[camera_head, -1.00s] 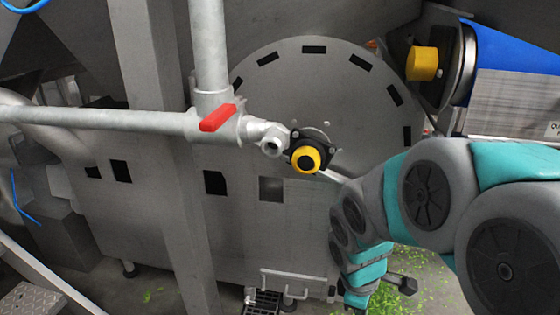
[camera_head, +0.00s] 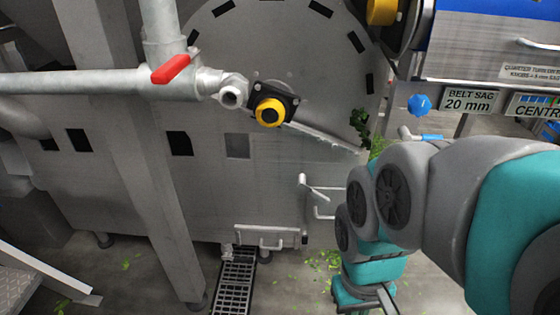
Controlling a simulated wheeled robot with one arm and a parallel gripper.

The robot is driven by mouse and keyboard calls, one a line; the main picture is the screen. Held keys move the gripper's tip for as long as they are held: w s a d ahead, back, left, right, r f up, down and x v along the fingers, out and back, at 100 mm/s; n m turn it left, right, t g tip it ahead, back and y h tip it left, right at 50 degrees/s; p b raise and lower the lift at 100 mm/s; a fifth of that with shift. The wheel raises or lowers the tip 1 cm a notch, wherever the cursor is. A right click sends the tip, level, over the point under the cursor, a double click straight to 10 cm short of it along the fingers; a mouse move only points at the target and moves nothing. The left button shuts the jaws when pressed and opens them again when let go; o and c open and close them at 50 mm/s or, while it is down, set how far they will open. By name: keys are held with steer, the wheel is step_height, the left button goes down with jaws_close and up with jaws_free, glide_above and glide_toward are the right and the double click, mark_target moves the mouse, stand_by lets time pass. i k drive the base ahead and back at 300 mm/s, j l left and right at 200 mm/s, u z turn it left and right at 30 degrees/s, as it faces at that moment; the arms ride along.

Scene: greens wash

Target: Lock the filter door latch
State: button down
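A low light-grey panel with a bar handle (camera_head: 262,241) is at the bottom of the grey machine housing (camera_head: 200,205). It looks like the filter door, but I cannot tell for sure. A small dark fitting (camera_head: 304,237) sits at its right end; I cannot tell whether it is the latch or how it is set. My arm reaches down at the right, and my gripper (camera_head: 386,300) shows only partly at the bottom edge. It is right of and below the panel, apart from it. Its fingers are too cut off to read, and I see nothing held.
A metal handle bracket (camera_head: 320,192) juts out between the housing and my arm. A floor drain grate (camera_head: 235,283) lies below the panel. A pipe with a red valve lever (camera_head: 171,69) crosses the upper left. Green scraps (camera_head: 322,260) litter the open floor.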

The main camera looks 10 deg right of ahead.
mark_target(303, 240)
steer(key=l+z, duration=0.85)
steer(key=l, duration=0.15)
